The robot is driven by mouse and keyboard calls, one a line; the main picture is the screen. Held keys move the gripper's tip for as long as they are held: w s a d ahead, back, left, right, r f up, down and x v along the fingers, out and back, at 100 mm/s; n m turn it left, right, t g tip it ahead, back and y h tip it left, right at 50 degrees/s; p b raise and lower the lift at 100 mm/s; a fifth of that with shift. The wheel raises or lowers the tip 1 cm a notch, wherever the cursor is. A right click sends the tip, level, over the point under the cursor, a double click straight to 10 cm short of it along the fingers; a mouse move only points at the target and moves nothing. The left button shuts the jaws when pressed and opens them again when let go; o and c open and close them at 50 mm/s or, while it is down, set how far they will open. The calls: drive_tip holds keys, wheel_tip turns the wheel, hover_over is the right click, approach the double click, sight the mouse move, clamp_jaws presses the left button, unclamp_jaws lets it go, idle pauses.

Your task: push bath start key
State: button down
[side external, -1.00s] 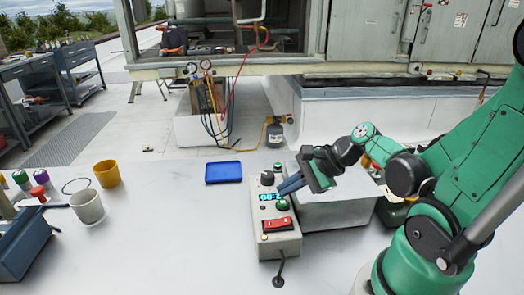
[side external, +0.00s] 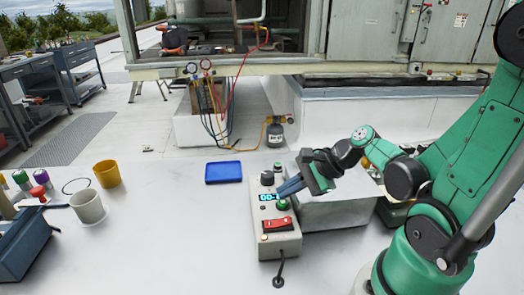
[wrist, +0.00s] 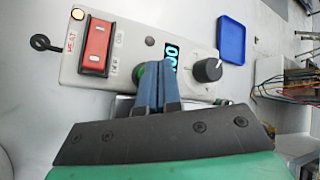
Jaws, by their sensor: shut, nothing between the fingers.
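The control box (side external: 262,249) stands on the white table with a round black knob (side external: 267,178), a lit blue display (side external: 268,197), a green button (side external: 282,204) and a red rocker switch (side external: 277,226). My gripper (side external: 281,190) is shut and empty, its blue fingers reaching over the box from the right, just beside the green button. In the wrist view, the fingertips (wrist: 157,66) cover part of the green button (wrist: 139,74) and part of the display (wrist: 171,52). I cannot tell whether they touch the button.
A grey metal block (side external: 335,208) stands right of the control box, under my gripper. A blue tray (side external: 223,173) lies behind the box to the left. White and yellow cups (side external: 107,174) stand at the left. The table between is clear.

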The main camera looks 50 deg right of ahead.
sight(288, 202)
drive_tip(key=shift+r, duration=0.3)
drive_tip(key=shift+r, duration=0.1)
drive_tip(key=shift+r, duration=2.4)
